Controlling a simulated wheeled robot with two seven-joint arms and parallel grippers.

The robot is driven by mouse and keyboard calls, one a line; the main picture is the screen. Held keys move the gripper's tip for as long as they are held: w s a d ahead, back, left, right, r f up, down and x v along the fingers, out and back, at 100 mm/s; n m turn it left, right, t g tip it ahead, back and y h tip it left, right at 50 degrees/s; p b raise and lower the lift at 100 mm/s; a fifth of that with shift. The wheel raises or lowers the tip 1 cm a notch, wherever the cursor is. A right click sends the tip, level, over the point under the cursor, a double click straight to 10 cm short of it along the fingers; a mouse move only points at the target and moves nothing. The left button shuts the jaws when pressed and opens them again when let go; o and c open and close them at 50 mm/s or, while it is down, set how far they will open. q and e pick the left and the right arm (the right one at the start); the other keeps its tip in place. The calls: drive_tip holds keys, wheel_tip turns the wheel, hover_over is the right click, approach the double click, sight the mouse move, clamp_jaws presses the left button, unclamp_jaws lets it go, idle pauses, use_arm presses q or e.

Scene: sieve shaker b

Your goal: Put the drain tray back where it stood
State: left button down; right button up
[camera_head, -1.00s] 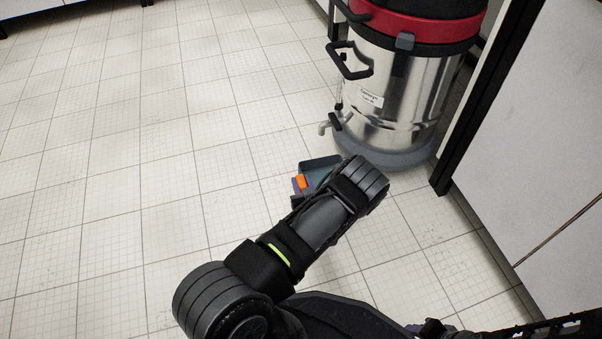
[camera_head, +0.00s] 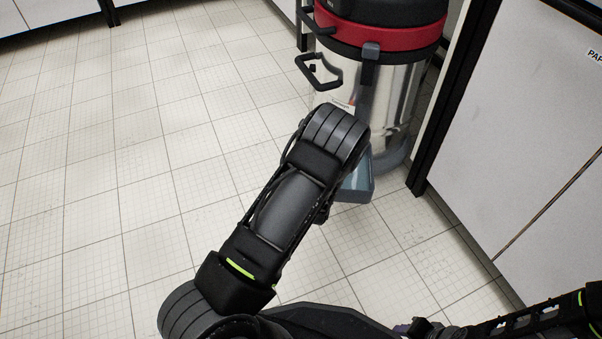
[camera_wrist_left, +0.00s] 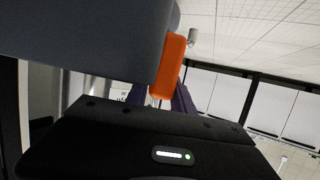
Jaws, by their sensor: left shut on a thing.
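The drain tray (camera_head: 357,186) is a blue-grey open box, partly hidden behind my left arm in the head view. It is in front of the steel drum's foot; whether it touches the floor I cannot tell. In the left wrist view the tray's grey side (camera_wrist_left: 90,35) fills the upper left, with its orange handle (camera_wrist_left: 168,68) between the purple fingers. My left gripper (camera_wrist_left: 160,98) is shut on that handle; in the head view my arm hides it. Part of my right gripper (camera_head: 408,329) shows at the bottom edge, its jaws unclear.
The vacuum with red band (camera_head: 385,32) and steel drum (camera_head: 395,95) stands behind the tray, its drain tap hidden by my arm. A white cabinet (camera_head: 520,130) with a black edge stands close on the right. The tiled floor (camera_head: 110,180) on the left is clear.

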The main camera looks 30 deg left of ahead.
use_arm(q)
drive_tip(key=s+d+r+m+t+h+p, duration=0.1)
drive_tip(key=d+r+m+h, duration=0.1)
drive_tip(key=d+r, duration=0.5)
drive_tip(key=d+r+m+h+p, duration=0.1)
drive_tip(key=d+r+m+h, duration=0.2)
drive_tip(key=d+r, duration=0.4)
wheel_tip(320, 180, up, 9)
drive_tip(key=shift+s+d+f+t+h, duration=0.1)
drive_tip(key=shift+s+d+t+h, duration=0.3)
drive_tip(key=shift+h, duration=0.4)
drive_tip(key=shift+a, duration=0.15)
